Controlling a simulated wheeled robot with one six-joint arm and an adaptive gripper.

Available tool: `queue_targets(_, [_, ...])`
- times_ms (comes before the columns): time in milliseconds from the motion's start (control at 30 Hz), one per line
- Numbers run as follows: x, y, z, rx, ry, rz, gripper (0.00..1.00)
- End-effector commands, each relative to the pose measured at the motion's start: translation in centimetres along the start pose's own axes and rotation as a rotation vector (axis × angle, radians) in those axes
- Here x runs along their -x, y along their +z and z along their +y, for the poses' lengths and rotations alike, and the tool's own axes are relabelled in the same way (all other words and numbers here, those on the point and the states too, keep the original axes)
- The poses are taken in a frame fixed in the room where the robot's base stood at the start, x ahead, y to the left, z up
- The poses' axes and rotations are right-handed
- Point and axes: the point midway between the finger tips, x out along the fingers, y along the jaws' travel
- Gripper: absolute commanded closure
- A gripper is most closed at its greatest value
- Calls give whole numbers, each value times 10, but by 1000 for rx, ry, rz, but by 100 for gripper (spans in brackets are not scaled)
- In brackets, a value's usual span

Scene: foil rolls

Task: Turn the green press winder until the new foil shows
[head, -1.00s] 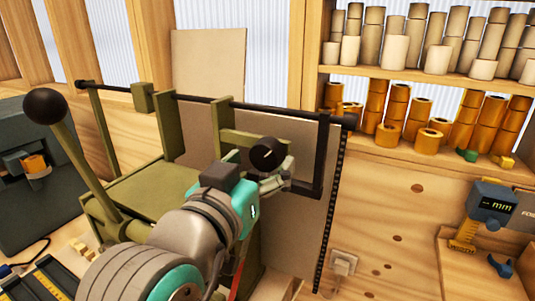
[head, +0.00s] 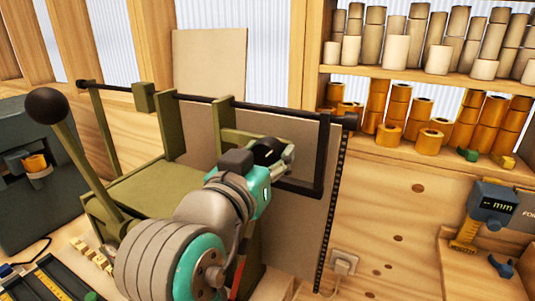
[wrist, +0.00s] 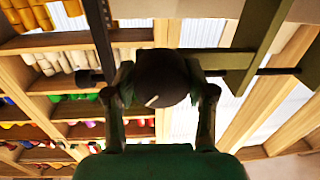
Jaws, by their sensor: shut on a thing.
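The olive-green press (head: 140,185) stands at left centre, with a long lever ending in a dark ball (head: 45,105). Its winder knob (head: 268,150) is dark and round with a white mark, on the green bracket at the press's right side. My gripper (head: 285,155) is shut on this knob; in the head view it hides the knob's lower part. In the wrist view the knob (wrist: 160,68) sits between the two fingers of my gripper (wrist: 163,92), its white mark slanting up to the right. I cannot make out any foil on the press.
A shelf (head: 450,160) at right holds several gold and beige rolls. A dark machine (head: 35,215) stands at far left. A caliper (head: 485,205) is at lower right. A dark bar (head: 318,160) hangs just right of the knob.

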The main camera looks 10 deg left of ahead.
Motion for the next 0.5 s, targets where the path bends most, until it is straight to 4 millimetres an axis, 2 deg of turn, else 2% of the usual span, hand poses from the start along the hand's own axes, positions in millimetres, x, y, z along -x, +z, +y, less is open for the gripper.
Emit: queue_targets(500, [0, 1, 0, -359, 1, 29, 80])
